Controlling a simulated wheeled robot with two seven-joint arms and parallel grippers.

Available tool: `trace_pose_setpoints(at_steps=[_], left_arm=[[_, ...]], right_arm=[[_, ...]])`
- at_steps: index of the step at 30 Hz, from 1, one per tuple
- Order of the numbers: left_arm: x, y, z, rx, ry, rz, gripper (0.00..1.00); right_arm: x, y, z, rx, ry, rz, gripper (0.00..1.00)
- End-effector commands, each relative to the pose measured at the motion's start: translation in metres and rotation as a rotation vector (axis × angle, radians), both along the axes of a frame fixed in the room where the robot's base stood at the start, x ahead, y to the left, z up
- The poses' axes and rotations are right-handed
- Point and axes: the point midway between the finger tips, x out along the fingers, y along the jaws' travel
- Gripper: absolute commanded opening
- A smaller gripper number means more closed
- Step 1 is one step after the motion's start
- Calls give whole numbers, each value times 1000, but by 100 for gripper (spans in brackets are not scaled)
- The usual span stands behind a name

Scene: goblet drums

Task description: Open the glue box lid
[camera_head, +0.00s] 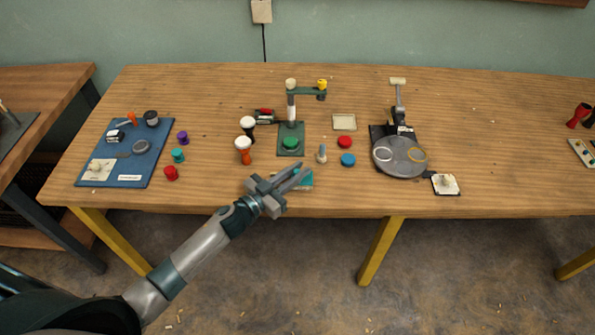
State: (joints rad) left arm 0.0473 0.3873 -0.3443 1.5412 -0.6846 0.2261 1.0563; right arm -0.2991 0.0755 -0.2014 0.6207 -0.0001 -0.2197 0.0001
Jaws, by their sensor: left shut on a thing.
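A small teal box (306,182), which I take for the glue box, sits near the table's front edge, left of the middle. My left gripper (298,175) reaches over it from the lower left and hides much of it. Its fingers are shut on a part of the box that looks to be the lid. The fingers cover the lid's edge, so I cannot tell whether it is raised. My right gripper is not in view.
Behind the box stand a green-based press (291,145), a small pale bottle (321,154), and red (345,142) and blue (348,160) discs. Goblet drums (243,150) stand left, near a blue mat (125,165). A round grey plate (400,157) is at the right.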

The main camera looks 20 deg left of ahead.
Motion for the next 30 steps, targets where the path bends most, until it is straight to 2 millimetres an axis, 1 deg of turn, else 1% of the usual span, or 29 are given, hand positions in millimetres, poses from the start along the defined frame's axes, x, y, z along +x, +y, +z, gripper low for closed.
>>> trace_pose_setpoints(at_steps=[2, 7, 10, 13, 20, 21, 22, 23, 30], left_arm=[[-3, 8, 0, 0, 2, 0, 0], [-12, 40, 0, 3, 3, 1, 0], [-15, 53, 0, 2, 2, 0, 0], [-17, 58, 0, 0, 1, 0, 0], [-16, 57, 0, 0, 0, 1, 0], [-16, 57, 0, 0, 0, 1, 26], [-16, 57, 0, 0, 0, 1, 33], [-16, 57, 0, 0, 0, 1, 36], [-16, 57, 0, 0, 0, 0, 36]], right_arm=[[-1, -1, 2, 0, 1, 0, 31], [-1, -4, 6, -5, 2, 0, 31], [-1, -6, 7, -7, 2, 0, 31], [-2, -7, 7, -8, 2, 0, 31], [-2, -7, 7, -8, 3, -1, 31], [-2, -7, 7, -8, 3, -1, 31], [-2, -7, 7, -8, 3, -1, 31], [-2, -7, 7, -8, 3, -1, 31], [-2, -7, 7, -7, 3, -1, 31]])
